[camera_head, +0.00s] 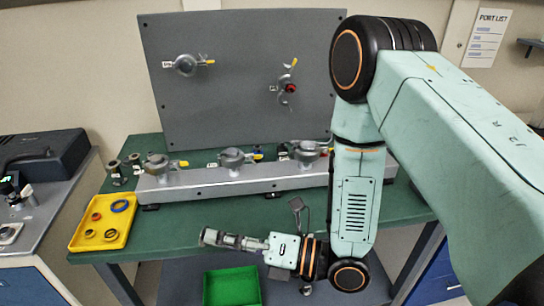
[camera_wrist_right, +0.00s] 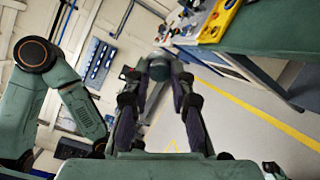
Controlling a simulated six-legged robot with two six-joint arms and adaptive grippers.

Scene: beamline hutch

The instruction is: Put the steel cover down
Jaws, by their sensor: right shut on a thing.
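My right gripper (camera_head: 228,240) reaches to the left in front of the green table's front edge, in the air. It is shut on a small round grey piece, the steel cover (camera_wrist_right: 160,69), which sits between the fingertips in the right wrist view. The right gripper (camera_wrist_right: 160,82) shows there with both fingers against the cover's sides. In the head view the cover is a small grey end at the fingertips (camera_head: 208,237), hard to make out. My left gripper is in neither view.
A green bin (camera_head: 208,290) stands below the right gripper. A yellow tray (camera_head: 76,240) with rings lies at the table's (camera_head: 180,217) left. A grey rail (camera_head: 215,187) carries several ports with clamps. An upright panel (camera_head: 235,40) behind has two more, one showing red (camera_head: 291,88).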

